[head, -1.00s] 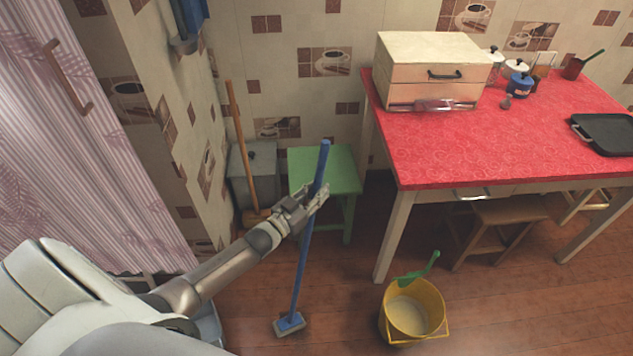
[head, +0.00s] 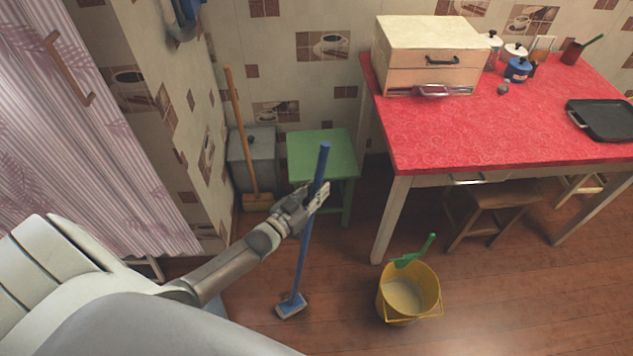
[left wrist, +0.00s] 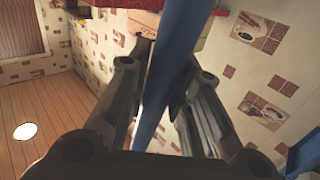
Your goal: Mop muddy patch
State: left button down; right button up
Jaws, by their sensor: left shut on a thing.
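A blue mop (head: 302,250) with a flat blue and pale head (head: 291,305) stands nearly upright, its head low at the wooden floor. My left gripper (head: 318,196) is shut around the upper part of its handle. In the left wrist view the blue handle (left wrist: 168,75) runs between the two fingers (left wrist: 160,95). No muddy patch can be made out on the visible floor. My right gripper is not in view.
A yellow bucket (head: 408,295) with a green-handled tool stands right of the mop. A green stool (head: 323,152), grey bin (head: 262,150) and broom (head: 240,130) are behind. A red-topped table (head: 480,135) stands at right. Floor between mop and bucket is clear.

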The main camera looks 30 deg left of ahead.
pick_arm(q)
jog(key=shift+s+d+f, duration=0.1)
jog(key=shift+s+f, duration=0.1)
jog(key=shift+f, duration=0.1)
jog(key=s+d+p, duration=0.1)
jog(key=s, duration=0.1)
jog(key=s+d+p, duration=0.1)
jog(key=shift+s+d, duration=0.1)
jog(key=shift+s, duration=0.3)
jog(key=shift+s+d+r+p, duration=0.1)
jog(key=shift+s+d+p, duration=0.45)
jog(key=shift+s, duration=0.4)
jog(key=shift+s+d+r+p, duration=0.1)
jog(key=shift+s+d+p, duration=0.45)
jog(key=shift+s, duration=0.4)
jog(key=shift+s+d, duration=0.15)
